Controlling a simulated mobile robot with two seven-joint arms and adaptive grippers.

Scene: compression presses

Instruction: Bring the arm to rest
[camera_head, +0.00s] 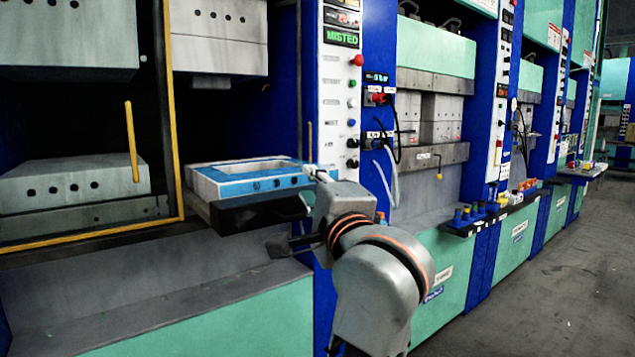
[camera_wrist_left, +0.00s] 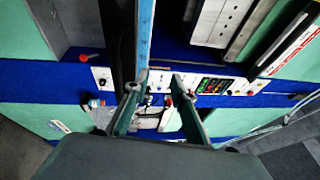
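My left arm, grey with orange rings, stands in front of the presses in the head view. Its dark left gripper (camera_head: 282,244) points left, just below and in front of the blue-topped mould frame (camera_head: 262,183). In the left wrist view the two fingers of the left gripper (camera_wrist_left: 155,88) stand apart with a gap between them. A narrow blue edge (camera_wrist_left: 145,40) runs toward that gap; I cannot tell whether the fingers touch it. My right gripper is in neither view.
The mould frame rests on a black support (camera_head: 255,212) jutting from the open press (camera_head: 75,187). A control panel (camera_head: 338,90) with buttons stands just behind the arm. More presses line up to the right. The grey floor (camera_head: 560,290) at right is clear.

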